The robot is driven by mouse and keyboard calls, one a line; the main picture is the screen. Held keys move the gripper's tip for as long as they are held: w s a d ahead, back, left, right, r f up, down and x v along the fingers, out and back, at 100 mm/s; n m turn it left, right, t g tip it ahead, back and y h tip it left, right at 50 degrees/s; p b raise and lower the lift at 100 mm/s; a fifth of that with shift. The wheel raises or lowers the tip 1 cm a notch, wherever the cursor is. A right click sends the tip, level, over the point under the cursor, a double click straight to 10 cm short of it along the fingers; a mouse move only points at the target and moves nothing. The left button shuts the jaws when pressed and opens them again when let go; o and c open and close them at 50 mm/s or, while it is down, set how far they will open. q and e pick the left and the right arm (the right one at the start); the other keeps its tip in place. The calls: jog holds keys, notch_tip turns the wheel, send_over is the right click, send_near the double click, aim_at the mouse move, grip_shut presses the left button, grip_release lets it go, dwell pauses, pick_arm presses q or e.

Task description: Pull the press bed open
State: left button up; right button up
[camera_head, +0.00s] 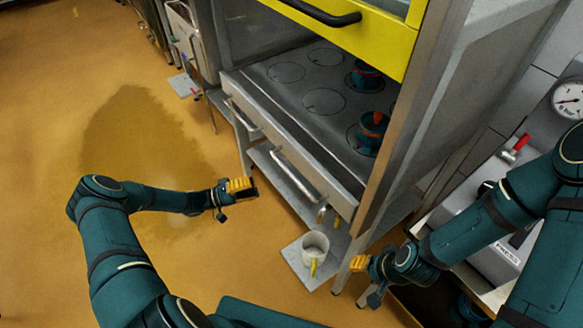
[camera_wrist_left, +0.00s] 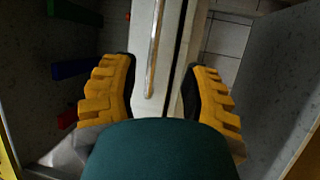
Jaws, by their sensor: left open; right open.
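The press bed (camera_head: 335,125) is a grey slab with several round outlines, inside the press frame. Two teal moulds with red tops, a front one (camera_head: 370,130) and a rear one (camera_head: 366,75), stand on its right part. Its front carries a long metal bar handle (camera_head: 296,178) and another bar (camera_head: 243,118) further left. My left gripper (camera_head: 242,188) is open and empty, left of the long handle and apart from it. In the left wrist view, a pale edge and a metal bar (camera_wrist_left: 155,45) show between its spread fingers (camera_wrist_left: 162,80). My right gripper (camera_head: 364,270) is open at lower right.
A yellow guard (camera_head: 385,35) with a black handle (camera_head: 318,14) hangs above the bed. A white cup (camera_head: 315,245) stands on a low grey plate (camera_head: 296,262) below the front. A gauge (camera_head: 570,98) is at far right. Wet-looking floor (camera_head: 140,130) lies open at left.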

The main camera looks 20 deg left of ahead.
aim_at(291, 173)
pick_arm(q)
jog(key=x, duration=1.3)
jog(key=shift+w+a+r+p, duration=0.1)
jog(key=shift+w+r+p, duration=0.2)
jog(key=shift+w+r, duration=0.1)
jog(key=shift+o, duration=0.2)
grip_shut()
